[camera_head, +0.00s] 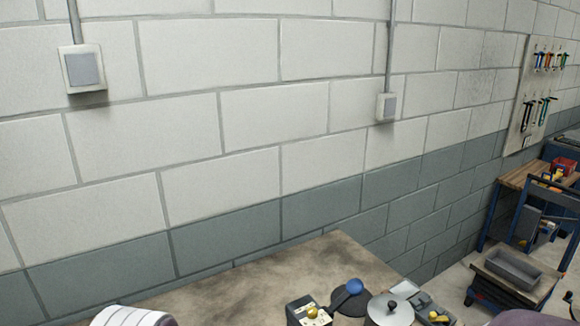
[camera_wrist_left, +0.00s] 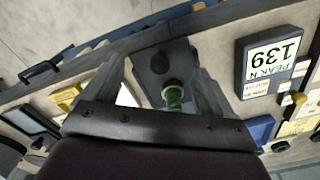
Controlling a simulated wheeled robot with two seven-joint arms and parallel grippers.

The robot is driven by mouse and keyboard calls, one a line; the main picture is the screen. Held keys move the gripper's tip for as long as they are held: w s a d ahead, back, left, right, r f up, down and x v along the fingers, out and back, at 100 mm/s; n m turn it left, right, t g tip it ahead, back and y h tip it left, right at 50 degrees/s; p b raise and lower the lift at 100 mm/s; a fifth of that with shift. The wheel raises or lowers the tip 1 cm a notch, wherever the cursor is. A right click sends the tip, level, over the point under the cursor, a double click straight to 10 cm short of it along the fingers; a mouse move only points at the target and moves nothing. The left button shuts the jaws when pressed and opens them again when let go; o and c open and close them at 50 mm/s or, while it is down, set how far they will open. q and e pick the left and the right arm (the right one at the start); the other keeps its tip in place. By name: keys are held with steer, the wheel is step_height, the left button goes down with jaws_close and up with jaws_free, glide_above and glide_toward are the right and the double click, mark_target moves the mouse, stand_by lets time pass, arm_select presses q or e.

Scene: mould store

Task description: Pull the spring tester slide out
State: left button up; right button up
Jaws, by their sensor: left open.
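In the left wrist view, a dark grey block (camera_wrist_left: 155,60) with a round dark recess or knob lies between my fingers. A green coil spring (camera_wrist_left: 174,98) with a pale metal cap sits at its near end. These look like parts of the spring tester, but which part is the slide I cannot tell. My left gripper (camera_wrist_left: 154,72) is open, one finger on each side of the block; contact is unclear. A dark gauge (camera_wrist_left: 270,62) showing 139 and "PEAK N" stands to the right. My right gripper is not in view.
In the head view, a worn bench top (camera_head: 260,275) lies below a block wall. On it are a dark box with a yellow knob (camera_head: 312,312), a blue ball (camera_head: 354,286) and a grey disc (camera_head: 390,308). A grey tray (camera_head: 513,268) stands far right.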

arm_select(q)
step_height(320, 180, up, 6)
steer(key=p, duration=0.5)
step_height(320, 180, up, 8)
steer(key=w+a+t+b, duration=0.1)
steer(key=w+b, duration=0.1)
steer(key=b, duration=0.9)
steer(key=shift+a+r, duration=0.15)
steer(key=shift+a, duration=0.15)
